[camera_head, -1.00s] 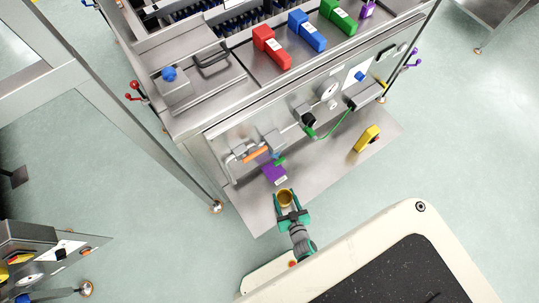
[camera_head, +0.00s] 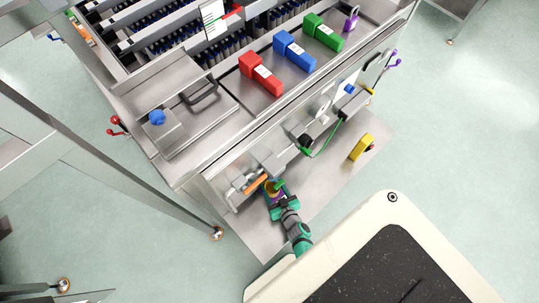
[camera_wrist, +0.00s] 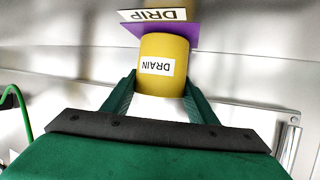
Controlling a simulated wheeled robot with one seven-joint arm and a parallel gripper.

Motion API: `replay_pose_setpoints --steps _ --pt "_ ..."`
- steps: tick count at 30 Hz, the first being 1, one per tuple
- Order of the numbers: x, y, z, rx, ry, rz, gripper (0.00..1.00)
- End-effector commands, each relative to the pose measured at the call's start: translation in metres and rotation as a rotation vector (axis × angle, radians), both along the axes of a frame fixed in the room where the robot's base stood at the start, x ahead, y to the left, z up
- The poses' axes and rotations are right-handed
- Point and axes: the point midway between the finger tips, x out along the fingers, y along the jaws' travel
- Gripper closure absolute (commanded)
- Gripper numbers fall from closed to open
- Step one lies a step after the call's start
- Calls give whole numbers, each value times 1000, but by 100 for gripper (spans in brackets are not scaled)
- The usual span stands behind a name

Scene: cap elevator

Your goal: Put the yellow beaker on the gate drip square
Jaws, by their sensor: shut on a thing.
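The yellow beaker (camera_wrist: 166,46) carries a white DRAIN label, upside down in the wrist view. My gripper (camera_wrist: 160,88) is shut on it, with one green finger on each side. The purple drip square (camera_wrist: 190,33), with a white DRIP label (camera_wrist: 152,15), shows just past the beaker's far end. I cannot tell whether beaker and square touch. In the head view my gripper (camera_head: 276,192) and the beaker (camera_head: 270,187) are at the machine's lower front left, under the orange-handled fitting. There the square is almost wholly hidden by them.
A green hose (camera_head: 326,142) hangs to the right. A yellow block-like thing (camera_head: 361,147) stands on the steel base plate (camera_head: 310,190), which is otherwise mostly clear.

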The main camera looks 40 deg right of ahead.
Motion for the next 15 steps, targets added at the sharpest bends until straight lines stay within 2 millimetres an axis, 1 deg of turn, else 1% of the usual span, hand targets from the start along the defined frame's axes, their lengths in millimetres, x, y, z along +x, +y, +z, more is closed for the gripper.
replay_pose_setpoints --steps 12,13,14,15 --pt "-1 -2 -5 0 1 -3 69" --pt "-1 -2 -5 0 1 -3 40" --pt "-1 -2 -4 0 1 -2 33" --pt "-1 -1 -4 0 1 -2 28"
